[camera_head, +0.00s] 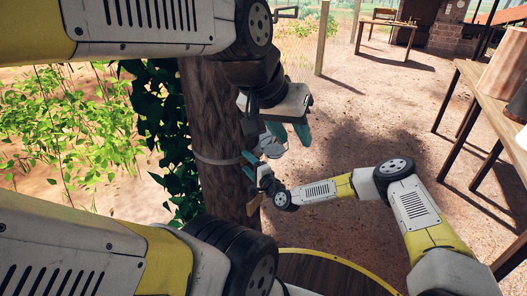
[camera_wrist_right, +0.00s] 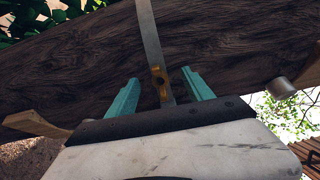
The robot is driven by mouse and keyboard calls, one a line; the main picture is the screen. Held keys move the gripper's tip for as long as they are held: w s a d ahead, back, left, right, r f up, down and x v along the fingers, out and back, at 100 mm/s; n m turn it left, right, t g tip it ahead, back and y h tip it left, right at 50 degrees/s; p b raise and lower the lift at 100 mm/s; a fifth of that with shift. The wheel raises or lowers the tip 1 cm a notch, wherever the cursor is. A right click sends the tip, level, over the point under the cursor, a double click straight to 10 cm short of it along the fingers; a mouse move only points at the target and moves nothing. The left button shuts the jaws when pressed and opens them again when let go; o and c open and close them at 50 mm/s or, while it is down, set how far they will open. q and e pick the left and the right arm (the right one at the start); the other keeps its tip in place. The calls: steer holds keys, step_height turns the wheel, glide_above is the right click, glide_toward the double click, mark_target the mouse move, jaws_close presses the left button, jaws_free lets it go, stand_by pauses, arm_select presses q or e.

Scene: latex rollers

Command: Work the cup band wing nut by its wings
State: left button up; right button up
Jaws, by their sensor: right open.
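A brass wing nut (camera_wrist_right: 159,82) sits on the thin grey metal band (camera_wrist_right: 150,35) around the dark tree trunk (camera_wrist_right: 80,65). The band also shows in the camera_head view (camera_head: 219,160), where I cannot make out the nut. In the wrist view my right gripper (camera_wrist_right: 161,92) is open, its teal fingers on either side of the nut with gaps between. In the camera_head view my right gripper (camera_head: 254,168) is beside the trunk at band height. My left gripper (camera_head: 290,132) is above and right of it, teal fingers apart, beside the trunk. A greyish shape below it is unclear.
Leafy vines (camera_head: 165,125) climb the trunk's left side. In the wrist view a metal cylinder (camera_wrist_right: 281,88) is at the right and a pale wooden piece (camera_wrist_right: 36,123) at the left. A wooden table (camera_head: 490,105) stands at the right, with open dirt ground between it and the trunk.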

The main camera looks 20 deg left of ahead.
steer(key=o, duration=0.6)
